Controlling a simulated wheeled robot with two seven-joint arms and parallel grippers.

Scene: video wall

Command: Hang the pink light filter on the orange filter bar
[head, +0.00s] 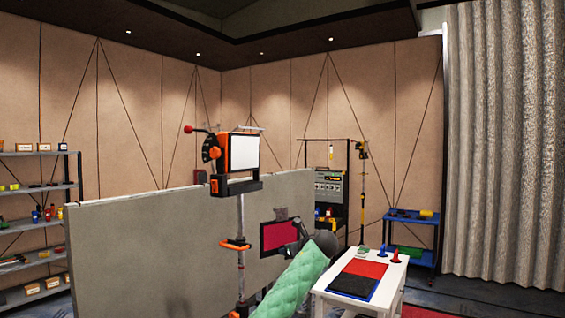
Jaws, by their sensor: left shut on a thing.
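The pink light filter (279,237), a magenta sheet in a dark square frame, is held upright in front of the grey partition. My left gripper (299,232), dark and small in the head view, is shut on its right edge; the fingertips are hard to make out. The likely filter bar is a dark bar with orange ends (236,187), below a white-faced lamp (244,152) on a stand. The filter is to the right of this bar and lower, apart from it. My right gripper is not in view.
A long grey partition (150,255) stands behind the lamp stand. An orange clamp (235,244) sticks out from the stand's pole. A white table (386,292) with red and black sheets and small cones is at right. Shelves (40,187) stand at far left.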

